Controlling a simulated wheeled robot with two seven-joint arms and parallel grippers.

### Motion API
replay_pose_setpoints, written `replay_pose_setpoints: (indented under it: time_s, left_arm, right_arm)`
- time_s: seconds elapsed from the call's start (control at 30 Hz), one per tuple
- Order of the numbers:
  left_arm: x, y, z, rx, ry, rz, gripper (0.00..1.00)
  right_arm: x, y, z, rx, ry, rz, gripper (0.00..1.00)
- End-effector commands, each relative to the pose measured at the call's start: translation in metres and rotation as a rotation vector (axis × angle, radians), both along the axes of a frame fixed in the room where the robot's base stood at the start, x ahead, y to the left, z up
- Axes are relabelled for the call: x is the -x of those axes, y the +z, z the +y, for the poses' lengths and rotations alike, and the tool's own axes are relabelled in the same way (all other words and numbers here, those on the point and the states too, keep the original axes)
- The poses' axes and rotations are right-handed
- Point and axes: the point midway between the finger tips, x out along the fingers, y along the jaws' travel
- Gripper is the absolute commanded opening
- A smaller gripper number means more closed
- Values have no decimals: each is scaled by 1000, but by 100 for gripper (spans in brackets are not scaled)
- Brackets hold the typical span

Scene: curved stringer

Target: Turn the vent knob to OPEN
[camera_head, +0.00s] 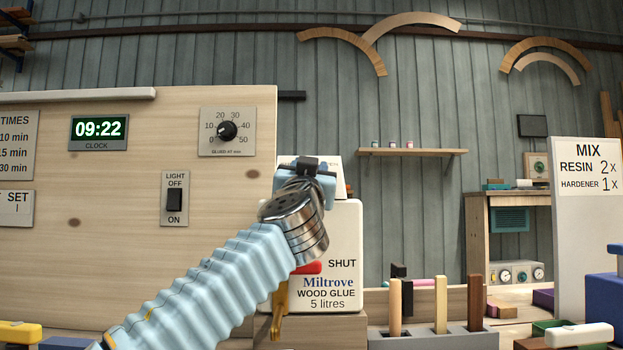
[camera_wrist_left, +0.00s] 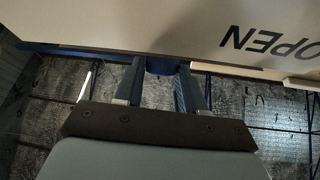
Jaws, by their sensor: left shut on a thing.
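A white glue container (camera_head: 345,225), marked "Miltrove WOOD GLUE 5 litres", stands behind my left arm. My left gripper (camera_head: 308,168) is at its top; the wrist and gripper hide most of that area in the head view. In the left wrist view, a dark blue vent knob (camera_wrist_left: 160,66) sits between the fingertips of my left gripper (camera_wrist_left: 160,75), which is shut on it. The word OPEN (camera_wrist_left: 265,41) shows upside down on the pale surface to the right of the knob. The knob's pointing direction cannot be told. My right gripper is not in view.
A red part (camera_head: 308,267) beside the word SHUT shows on the container's front, with a yellow piece (camera_head: 280,312) below. A wooden panel (camera_head: 130,250) stands at the left. A grey block (camera_head: 435,340) with upright wooden pieces stands at the right.

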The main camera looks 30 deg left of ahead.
Motion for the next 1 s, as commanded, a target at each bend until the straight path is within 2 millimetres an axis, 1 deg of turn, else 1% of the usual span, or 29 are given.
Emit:
replay_pose_setpoints:
  time_s: [0.23,0.67,0.7,0.83,0.87,1.0]
  left_arm:
    - [0,0,2,-39,-44,25,9]
    - [0,0,2,-46,-51,30,9]
    - [0,0,2,-46,-51,30,42]
    - [0,0,2,-45,-51,30,62]
    - [0,0,2,-45,-51,30,64]
    - [0,0,2,-45,-51,30,64]
  right_arm:
    - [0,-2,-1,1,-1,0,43]
    - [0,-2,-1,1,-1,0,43]
    - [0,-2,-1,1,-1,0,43]
    - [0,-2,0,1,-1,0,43]
    - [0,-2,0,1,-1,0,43]
    - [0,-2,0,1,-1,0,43]
